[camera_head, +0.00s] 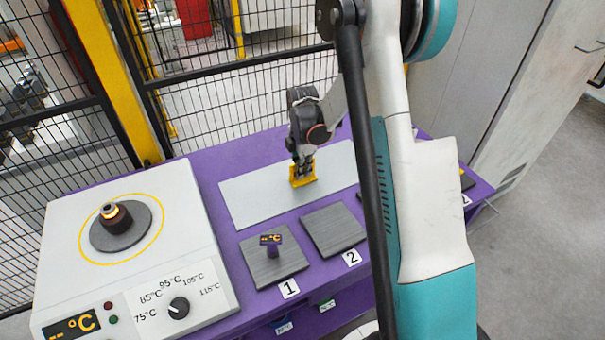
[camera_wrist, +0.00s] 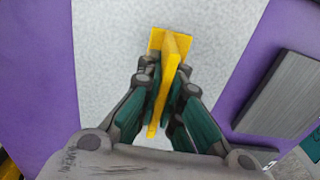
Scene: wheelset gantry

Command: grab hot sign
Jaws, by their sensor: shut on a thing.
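A small yellow sign (camera_head: 301,181), seemingly the hot sign, stands on the light grey plate (camera_head: 250,201) at the middle of the purple table. Its lettering cannot be read. My gripper (camera_head: 304,164) reaches down to the sign from above. In the wrist view, both fingers of my gripper (camera_wrist: 167,88) are closed on the upright part of the yellow sign (camera_wrist: 171,42), one finger on each side. The fingers hide part of the sign. I cannot tell whether the sign touches the plate.
A heater box (camera_head: 180,244) with a dark disc and ring stands at left. A mesh fence (camera_head: 240,95) runs behind the table. My arm hides the table's right part.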

